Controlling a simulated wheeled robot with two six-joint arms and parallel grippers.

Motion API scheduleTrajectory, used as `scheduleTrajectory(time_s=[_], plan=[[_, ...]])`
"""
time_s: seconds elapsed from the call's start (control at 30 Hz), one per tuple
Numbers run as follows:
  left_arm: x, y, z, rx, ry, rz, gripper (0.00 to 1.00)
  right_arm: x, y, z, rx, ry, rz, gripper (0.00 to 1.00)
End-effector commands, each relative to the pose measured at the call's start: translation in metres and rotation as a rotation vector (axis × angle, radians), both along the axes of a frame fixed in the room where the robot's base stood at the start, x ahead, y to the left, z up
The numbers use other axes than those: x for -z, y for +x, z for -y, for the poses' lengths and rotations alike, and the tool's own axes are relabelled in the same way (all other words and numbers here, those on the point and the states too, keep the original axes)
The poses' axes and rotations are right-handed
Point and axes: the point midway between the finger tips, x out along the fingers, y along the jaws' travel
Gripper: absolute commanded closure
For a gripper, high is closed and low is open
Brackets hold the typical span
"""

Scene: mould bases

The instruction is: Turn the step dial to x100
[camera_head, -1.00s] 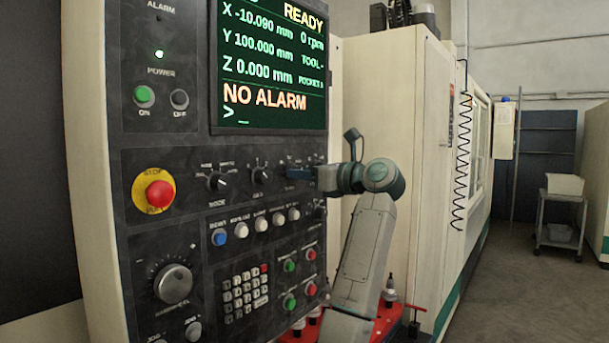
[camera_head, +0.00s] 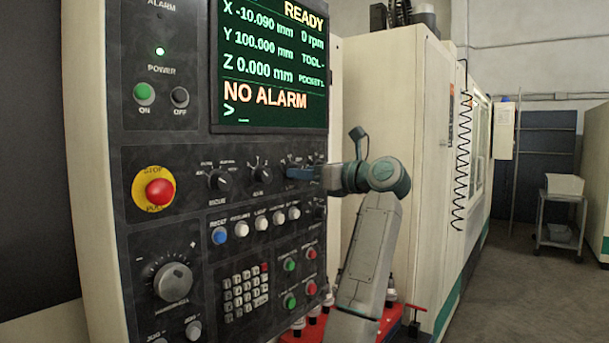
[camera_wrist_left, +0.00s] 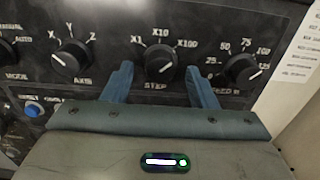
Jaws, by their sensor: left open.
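The step dial (camera_wrist_left: 161,62) is a round black knob on the dark panel, with X1, X10 and X100 printed around its top and STEP below. A pale mark on it seems to slant toward the upper right, but I cannot tell exactly which label it points at. My left gripper (camera_wrist_left: 160,84) is open, with one blue finger on each side of the dial's lower part; contact is not clear. In the head view my left gripper (camera_head: 300,173) is at the panel and covers most of the step dial. My right gripper is not in view.
The axis dial (camera_wrist_left: 72,61) is left of the step dial, and the feed dial (camera_wrist_left: 242,71) is close to the right finger. Push buttons (camera_head: 262,223) and a red emergency stop (camera_head: 159,192) lie on the panel. The screen (camera_head: 270,65) reads NO ALARM.

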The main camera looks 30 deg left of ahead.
Motion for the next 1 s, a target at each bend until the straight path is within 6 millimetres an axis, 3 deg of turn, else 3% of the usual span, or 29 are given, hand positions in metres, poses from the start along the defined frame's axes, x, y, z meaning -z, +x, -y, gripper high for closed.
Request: scheduleTrajectory(time_s=[0.3,0.5,1.0], plan=[[0.004,-0.004,0.065,0.006,-0.002,0.001,0.47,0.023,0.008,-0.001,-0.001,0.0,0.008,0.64],[0.002,-0.006,0.091,0.003,-0.001,0.0,0.47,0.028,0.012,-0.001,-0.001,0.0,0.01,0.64],[0.0,-0.007,0.097,0.001,-0.001,0.0,0.47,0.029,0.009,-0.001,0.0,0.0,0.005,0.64]])
